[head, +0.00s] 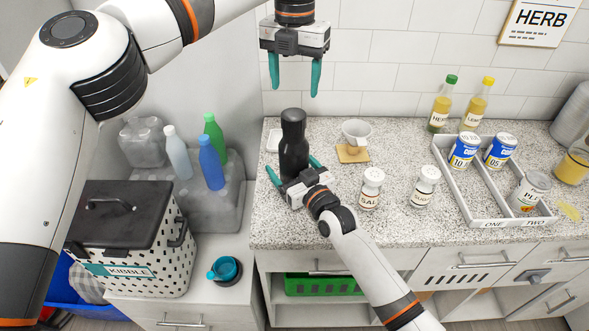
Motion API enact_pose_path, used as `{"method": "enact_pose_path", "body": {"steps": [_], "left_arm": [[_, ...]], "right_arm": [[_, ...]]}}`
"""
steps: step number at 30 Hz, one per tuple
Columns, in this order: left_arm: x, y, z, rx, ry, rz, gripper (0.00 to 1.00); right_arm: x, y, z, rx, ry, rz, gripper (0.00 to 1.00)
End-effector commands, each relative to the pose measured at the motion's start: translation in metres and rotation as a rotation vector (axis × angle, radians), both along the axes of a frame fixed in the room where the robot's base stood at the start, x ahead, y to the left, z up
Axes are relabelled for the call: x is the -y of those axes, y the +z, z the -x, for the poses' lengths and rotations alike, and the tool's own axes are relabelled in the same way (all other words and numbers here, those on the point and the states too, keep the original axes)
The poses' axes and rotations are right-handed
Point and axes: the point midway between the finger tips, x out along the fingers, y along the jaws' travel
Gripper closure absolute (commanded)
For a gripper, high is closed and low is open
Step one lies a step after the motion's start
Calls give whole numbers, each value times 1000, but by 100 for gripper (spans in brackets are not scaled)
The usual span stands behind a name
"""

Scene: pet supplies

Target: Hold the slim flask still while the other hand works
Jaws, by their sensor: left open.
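The slim flask (293,150) is black and stands upright on the speckled counter, left of the centre of the head view. My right gripper (290,164) is low at the flask's base, with its teal fingers spread on either side. The fingers look apart from the flask, and its lowest part is hidden behind the gripper body. My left gripper (294,90) is open and empty, pointing down above the flask's top.
A cone dripper (356,132) stands right of the flask. Two salt-type shakers (371,189) (424,187) stand further right, before a divided tray (458,205) with cans. A kibble bin (130,245) and bottles (211,163) are at left.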

Motion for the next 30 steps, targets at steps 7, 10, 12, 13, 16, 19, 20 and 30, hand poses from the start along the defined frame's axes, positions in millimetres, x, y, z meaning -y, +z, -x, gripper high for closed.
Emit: {"method": "enact_pose_path", "body": {"steps": [7,10,12,13,16,19,20,30], "left_arm": [[0,0,0,0,0,0,36],[0,0,0,0,0,0,36],[0,0,0,0,0,0,36],[0,0,0,0,0,0,36],[0,0,0,0,0,0,36],[0,0,0,0,0,0,36],[0,0,0,0,0,0,36],[0,0,0,0,-188,0,36]], "right_arm": [[-1,1,-2,1,0,-1,12],[-1,1,-2,1,0,-1,19],[-1,1,-2,1,0,-1,30],[-1,1,-2,1,0,-1,35],[-1,0,-2,1,0,-1,51],[-1,1,-2,1,0,-1,68],[-1,1,-2,1,0,-1,73],[-1,1,-2,1,0,-1,100]]}}
